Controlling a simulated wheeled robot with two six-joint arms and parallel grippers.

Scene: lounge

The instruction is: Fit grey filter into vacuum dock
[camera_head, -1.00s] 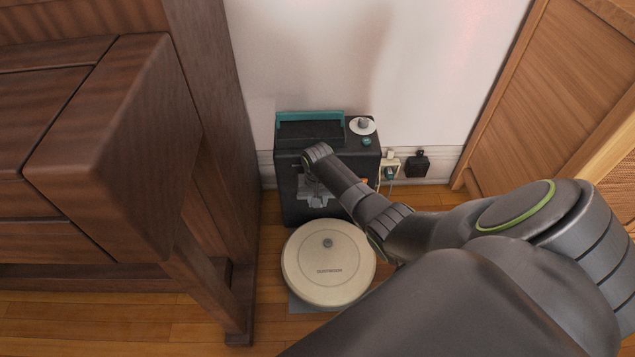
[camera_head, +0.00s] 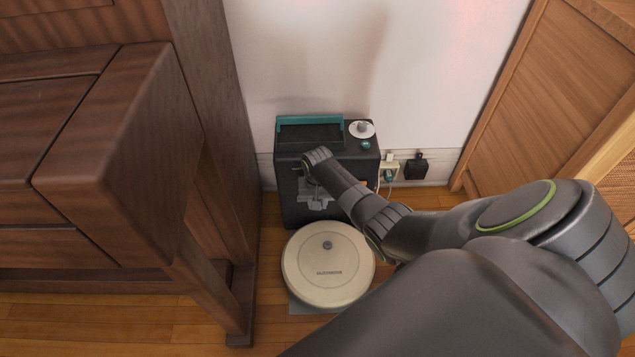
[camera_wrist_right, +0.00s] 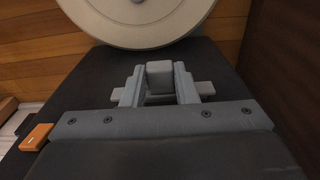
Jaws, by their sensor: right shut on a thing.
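The vacuum dock (camera_head: 288,190) is a dark box with a teal handle, standing against the wall in the head view. My right gripper (camera_head: 317,203) is at its front, pointing down, partly covered by my arm. In the right wrist view the fingers of my right gripper (camera_wrist_right: 159,88) are shut on a small grey block, which looks like the grey filter (camera_wrist_right: 159,73). Grey tabs stick out on both sides of the fingers. The dock's slot for the filter is not clearly visible, and I cannot tell whether the filter touches it. My left gripper is not in view.
A round cream robot vacuum (camera_head: 327,264) lies on the floor in front of the dock. A dark wooden bench (camera_head: 120,150) stands close on the left. A wooden cabinet (camera_head: 545,100) stands on the right. Plugs (camera_head: 416,165) sit in the wall beside the dock.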

